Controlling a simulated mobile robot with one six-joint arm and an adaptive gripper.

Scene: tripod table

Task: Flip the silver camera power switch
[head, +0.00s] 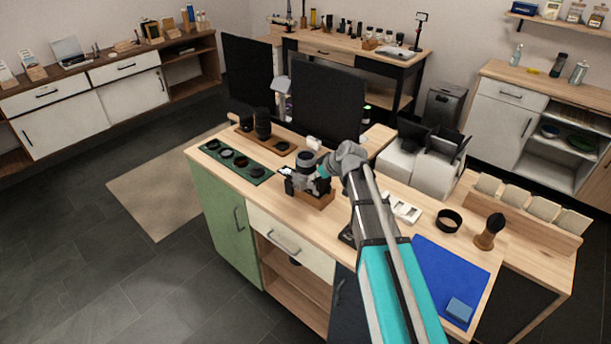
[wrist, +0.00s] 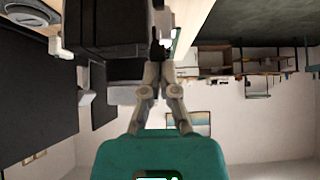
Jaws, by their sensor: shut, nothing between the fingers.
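A green mat (head: 235,162) with several round lens parts lies left of the camera. A tray with tall lenses (head: 262,124) and a dark monitor (head: 327,103) stand behind. A white slotted holder (head: 404,209), black ring (head: 448,220), brush (head: 490,232) and blue cloth (head: 450,275) lie right.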

